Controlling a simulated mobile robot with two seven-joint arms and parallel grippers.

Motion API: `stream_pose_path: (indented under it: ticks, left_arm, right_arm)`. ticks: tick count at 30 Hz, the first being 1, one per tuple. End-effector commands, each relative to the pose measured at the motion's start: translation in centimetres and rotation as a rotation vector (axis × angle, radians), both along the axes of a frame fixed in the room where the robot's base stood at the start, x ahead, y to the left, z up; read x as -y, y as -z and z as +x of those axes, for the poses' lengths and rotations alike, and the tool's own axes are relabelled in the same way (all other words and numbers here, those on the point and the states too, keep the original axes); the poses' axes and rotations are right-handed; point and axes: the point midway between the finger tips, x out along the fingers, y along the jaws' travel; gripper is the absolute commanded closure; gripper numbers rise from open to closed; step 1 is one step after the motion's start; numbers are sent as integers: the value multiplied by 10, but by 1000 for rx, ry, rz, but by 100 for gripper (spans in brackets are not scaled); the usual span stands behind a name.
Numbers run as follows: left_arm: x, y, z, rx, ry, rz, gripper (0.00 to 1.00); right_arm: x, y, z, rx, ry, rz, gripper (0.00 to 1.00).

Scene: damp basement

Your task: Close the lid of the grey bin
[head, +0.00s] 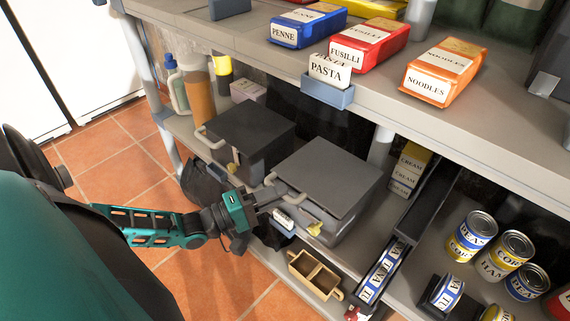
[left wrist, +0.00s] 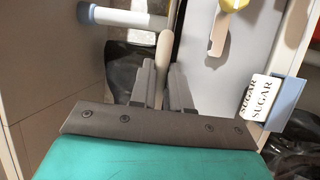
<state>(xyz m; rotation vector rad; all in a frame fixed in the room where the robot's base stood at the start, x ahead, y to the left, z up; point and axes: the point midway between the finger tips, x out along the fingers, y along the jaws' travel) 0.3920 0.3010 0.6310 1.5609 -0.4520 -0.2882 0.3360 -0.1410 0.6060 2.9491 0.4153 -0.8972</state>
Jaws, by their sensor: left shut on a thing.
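The grey bin (head: 345,222) stands on the lower shelf. Its flat grey lid (head: 325,178) lies over its top; I cannot tell whether a small gap is left at the front edge. A yellow latch (head: 315,229) shows on its front, and a pale handle (head: 271,179) sticks out at its front left corner. My left gripper (head: 277,192) is at this corner. In the left wrist view its fingers (left wrist: 162,88) are shut on the pale handle (left wrist: 163,55). My right gripper is in neither view.
A similar darker bin (head: 245,132) with a pale handle stands to the left. The shelf above (head: 250,34) carries food packets and overhangs the bins. A wooden caddy (head: 316,274) sits in front, below. Cans (head: 471,236) stand at right. Tiled floor at left is open.

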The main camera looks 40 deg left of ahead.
Motion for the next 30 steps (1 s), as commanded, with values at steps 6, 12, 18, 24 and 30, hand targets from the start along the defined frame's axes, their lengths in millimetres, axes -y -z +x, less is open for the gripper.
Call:
stream_pose_path:
  ticks: [6,12,18,24,30]
  left_arm:
    - [-1,8,-3,8,-3,4,100]
    - [-1,7,-3,8,-3,2,70]
    - [-1,8,-4,5,-2,2,58]
    - [-1,9,-5,4,-2,2,58]
    - [-13,10,-28,0,-1,3,58]
  right_arm:
    - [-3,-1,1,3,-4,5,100]
    - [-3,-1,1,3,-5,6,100]
    - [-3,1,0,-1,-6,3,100]
    - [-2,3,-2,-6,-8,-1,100]
    - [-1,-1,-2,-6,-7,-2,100]
